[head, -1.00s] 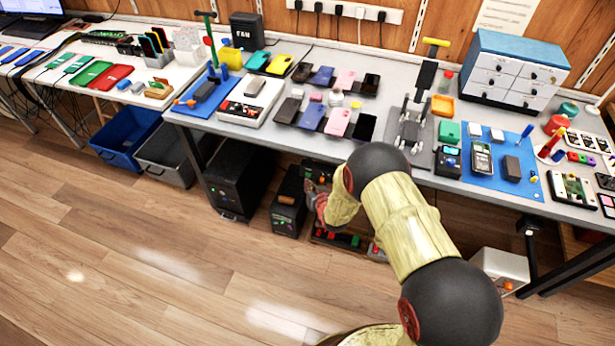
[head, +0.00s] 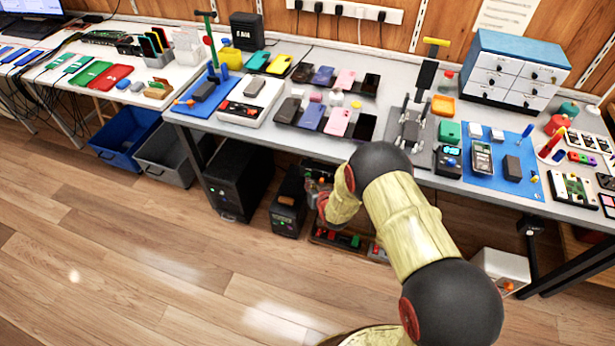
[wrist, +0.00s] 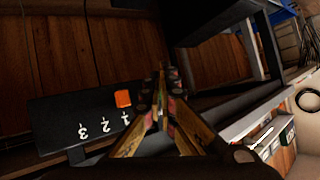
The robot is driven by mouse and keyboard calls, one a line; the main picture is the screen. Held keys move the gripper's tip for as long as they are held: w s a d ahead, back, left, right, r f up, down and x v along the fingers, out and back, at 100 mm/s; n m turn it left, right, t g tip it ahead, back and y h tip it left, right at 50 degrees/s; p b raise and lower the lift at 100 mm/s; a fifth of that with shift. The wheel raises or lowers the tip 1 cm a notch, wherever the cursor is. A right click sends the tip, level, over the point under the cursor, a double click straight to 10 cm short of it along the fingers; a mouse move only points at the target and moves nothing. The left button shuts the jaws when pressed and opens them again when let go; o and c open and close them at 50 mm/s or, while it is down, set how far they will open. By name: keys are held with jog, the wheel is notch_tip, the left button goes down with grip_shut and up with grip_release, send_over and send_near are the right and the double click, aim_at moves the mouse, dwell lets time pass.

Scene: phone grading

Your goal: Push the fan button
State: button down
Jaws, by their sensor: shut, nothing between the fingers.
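In the wrist view a dark panel (wrist: 60,115) carries the white figures 1, 2 and 3 and an orange square button (wrist: 123,98). No label marks it as the fan button. My gripper (wrist: 161,72) is shut and empty, its fingertips just right of the orange square in that picture. I cannot tell whether they touch the panel. In the head view my arm reaches under the bench edge and its bent links hide most of the gripper. A black box (head: 245,31) with white lettering, seemingly "FAN", stands at the back of the bench.
The grey bench (head: 290,139) above is crowded with phones and tools. Below it stand a black tower (head: 238,180), a smaller black box (head: 288,205) and a white box (head: 500,270). A blue crate (head: 125,145) is at left. The front wooden floor is clear.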

jog(key=shift+s+a, duration=0.3)
jog(key=shift+s, duration=0.5)
jog(key=shift+s, duration=0.1)
jog(key=shift+s+a+p, duration=0.25)
jog(key=shift+s+a, duration=0.1)
jog(key=shift+s, duration=0.55)
jog(key=shift+s+a+p, duration=0.25)
jog(key=shift+s+a, duration=0.1)
jog(key=shift+s, duration=0.6)
jog(key=shift+s+a+p, duration=0.25)
jog(key=shift+s+a, duration=0.1)
jog(key=shift+s, duration=0.55)
